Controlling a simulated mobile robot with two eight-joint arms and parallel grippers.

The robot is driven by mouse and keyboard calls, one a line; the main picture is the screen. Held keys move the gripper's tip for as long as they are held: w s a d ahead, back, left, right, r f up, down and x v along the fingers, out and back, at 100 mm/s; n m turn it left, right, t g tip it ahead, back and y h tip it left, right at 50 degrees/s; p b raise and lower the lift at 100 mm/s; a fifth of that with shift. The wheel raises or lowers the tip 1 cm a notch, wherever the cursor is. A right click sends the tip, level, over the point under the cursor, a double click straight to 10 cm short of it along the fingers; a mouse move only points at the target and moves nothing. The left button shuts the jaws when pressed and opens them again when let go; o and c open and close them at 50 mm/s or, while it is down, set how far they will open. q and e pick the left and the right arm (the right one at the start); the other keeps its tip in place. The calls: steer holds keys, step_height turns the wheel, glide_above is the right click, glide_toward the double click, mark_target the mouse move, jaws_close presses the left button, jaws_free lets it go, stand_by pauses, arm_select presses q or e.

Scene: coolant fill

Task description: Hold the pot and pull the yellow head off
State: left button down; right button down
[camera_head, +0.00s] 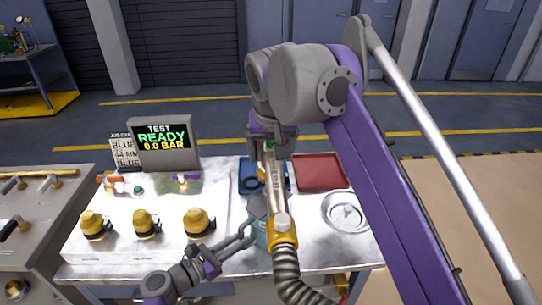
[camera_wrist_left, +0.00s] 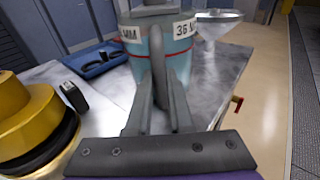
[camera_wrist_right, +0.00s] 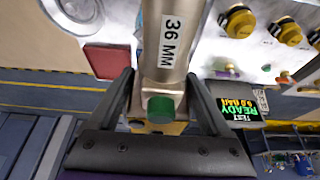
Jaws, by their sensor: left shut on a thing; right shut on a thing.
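The yellow head (camera_head: 284,240) carries a corrugated grey hose and joins a silver tube (camera_head: 277,190). That tube shows in the right wrist view (camera_wrist_right: 167,45) with a "36 MM" label and a green button. My right gripper (camera_head: 272,150) is shut on the tube's end by the button. The pale blue pot (camera_head: 262,236), partly behind the head, shows a red line and labels in the left wrist view (camera_wrist_left: 205,58). My left gripper (camera_head: 247,225) is shut on the pot's near side. Whether the head touches the pot is unclear.
Several yellow caps (camera_head: 199,222) stand on the pale panel at left, below a display (camera_head: 165,140) reading "READY 0.0 BAR". My right arm covers much of the right.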

steer(key=shift+r, duration=1.45)
arm_select(q)
steer(key=c, duration=0.7)
jaws_free()
steer(key=shift+c, duration=0.2)
steer(key=v, duration=1.2)
